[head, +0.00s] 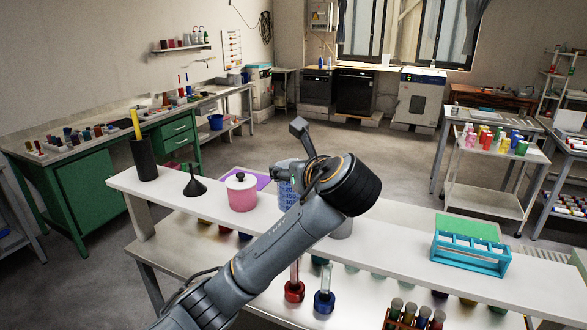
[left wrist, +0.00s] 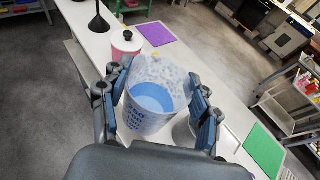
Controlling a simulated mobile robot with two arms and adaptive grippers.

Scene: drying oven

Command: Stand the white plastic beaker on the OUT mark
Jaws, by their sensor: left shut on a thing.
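The white plastic beaker (left wrist: 150,118), translucent with blue graduations and a bluish inside, is upright between the fingers of my left gripper (left wrist: 158,80), which is shut on it. In the head view the beaker (head: 285,196) shows only partly behind my left arm, near the left gripper (head: 284,174), over the white bench. I cannot tell whether its base touches the bench. A purple mat (head: 262,181) lies behind the pink jar, and a green mat (head: 468,228) lies farther right. No OUT lettering is readable on either. My right gripper is not in view.
On the white bench (head: 395,245) stand a pink lidded jar (head: 242,196), a black funnel (head: 194,184), a black cylinder (head: 144,160) and a blue tube rack (head: 470,254). A pale grey vessel (head: 342,229) is close to the right of the beaker. Bare bench lies left of the rack.

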